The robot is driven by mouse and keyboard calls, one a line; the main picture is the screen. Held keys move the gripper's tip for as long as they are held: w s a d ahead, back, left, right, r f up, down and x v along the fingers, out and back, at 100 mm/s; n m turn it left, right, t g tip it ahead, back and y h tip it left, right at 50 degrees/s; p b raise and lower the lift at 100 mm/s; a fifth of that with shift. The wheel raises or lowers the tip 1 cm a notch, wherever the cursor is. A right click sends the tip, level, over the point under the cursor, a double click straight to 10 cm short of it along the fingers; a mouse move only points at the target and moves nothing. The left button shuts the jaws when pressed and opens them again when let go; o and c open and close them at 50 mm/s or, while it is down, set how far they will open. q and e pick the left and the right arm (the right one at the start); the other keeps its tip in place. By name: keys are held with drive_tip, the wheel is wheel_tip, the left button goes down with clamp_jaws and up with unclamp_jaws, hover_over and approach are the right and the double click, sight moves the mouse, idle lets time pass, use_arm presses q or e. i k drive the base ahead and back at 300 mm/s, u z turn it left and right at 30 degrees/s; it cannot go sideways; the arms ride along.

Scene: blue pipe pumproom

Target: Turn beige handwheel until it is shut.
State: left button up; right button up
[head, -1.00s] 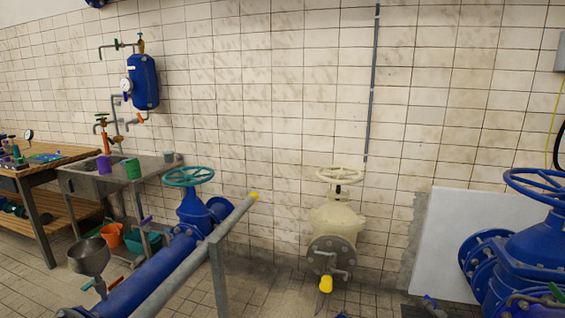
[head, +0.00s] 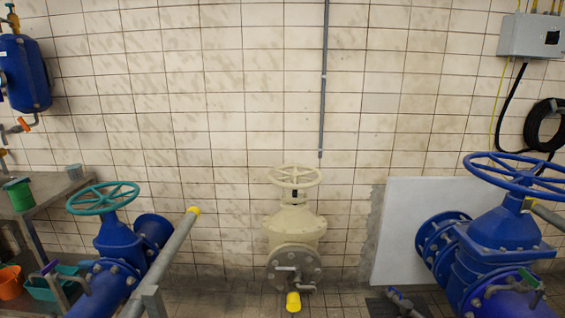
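The beige handwheel (head: 295,176) sits level on top of a beige valve (head: 293,226) near the middle of the head view, in front of the tiled wall. The wheel has spokes and a dark stem end at its hub. A grey bolted flange (head: 294,268) with a small pipe and a yellow end piece is on the valve's front. Nothing touches the wheel. Neither of my grippers shows in the head view.
A blue valve with a teal handwheel (head: 103,197) stands left, beside a sloping grey rail with a yellow cap (head: 193,211). A large blue valve (head: 498,240) with a blue handwheel stands right. A white panel (head: 402,230) leans on the wall. Floor shows around the beige valve's foot.

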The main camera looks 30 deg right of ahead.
sight(295, 175)
drive_tip(key=z, duration=0.5)
drive_tip(key=i, duration=0.7)
drive_tip(key=z, duration=1.15)
drive_tip(key=i, duration=0.3)
drive_tip(key=z, duration=0.3)
